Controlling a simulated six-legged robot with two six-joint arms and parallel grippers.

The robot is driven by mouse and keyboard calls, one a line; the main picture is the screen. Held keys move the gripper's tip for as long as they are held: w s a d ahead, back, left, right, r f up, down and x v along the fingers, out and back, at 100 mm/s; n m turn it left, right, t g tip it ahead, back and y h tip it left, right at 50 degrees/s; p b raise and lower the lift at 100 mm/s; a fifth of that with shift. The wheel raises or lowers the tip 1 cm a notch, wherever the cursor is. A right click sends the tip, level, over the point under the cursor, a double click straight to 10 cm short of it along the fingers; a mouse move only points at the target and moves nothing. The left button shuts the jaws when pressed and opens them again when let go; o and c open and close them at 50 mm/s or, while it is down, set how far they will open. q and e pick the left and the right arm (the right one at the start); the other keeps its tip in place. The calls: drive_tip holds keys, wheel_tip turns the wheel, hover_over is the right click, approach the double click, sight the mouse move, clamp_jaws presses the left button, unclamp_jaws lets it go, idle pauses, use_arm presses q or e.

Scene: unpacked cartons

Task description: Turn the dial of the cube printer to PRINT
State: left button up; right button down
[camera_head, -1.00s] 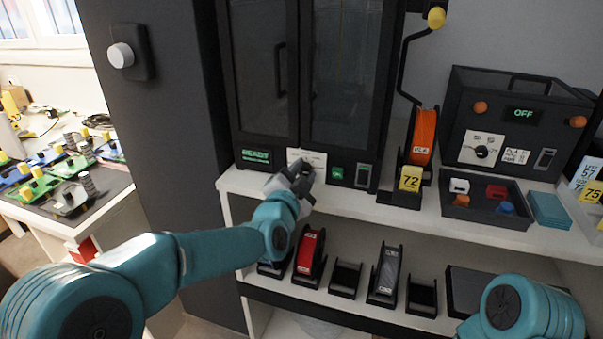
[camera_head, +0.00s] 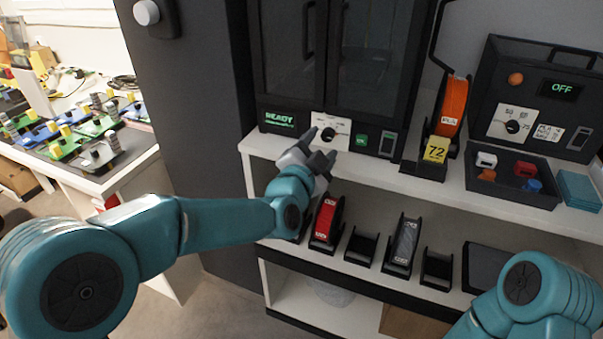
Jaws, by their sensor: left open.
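The cube printer (camera_head: 352,55) is a tall dark cabinet with two glass doors on the white shelf. Its lower front has a lit READY display (camera_head: 280,119), a white plate with a black dial (camera_head: 328,134), a green button (camera_head: 361,138) and a dark slot. The lettering around the dial is too small to read. My left gripper (camera_head: 319,144) is open, just in front of and below the dial, with its fingers pointing up toward the plate. I cannot tell whether a finger touches it. Of my right arm only a teal link shows at the lower right; its gripper is out of view.
An orange spool (camera_head: 452,106) with a yellow 72 tag (camera_head: 436,149) stands right of the printer. Further right are a dark box (camera_head: 543,97) reading OFF and a tray (camera_head: 512,188) of small blocks. Spool holders, one with a red spool (camera_head: 327,219), fill the lower shelf.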

use_arm(q)
drive_tip(key=v, duration=1.2)
drive_tip(key=shift+s, duration=0.4)
drive_tip(key=shift+a, duration=0.15)
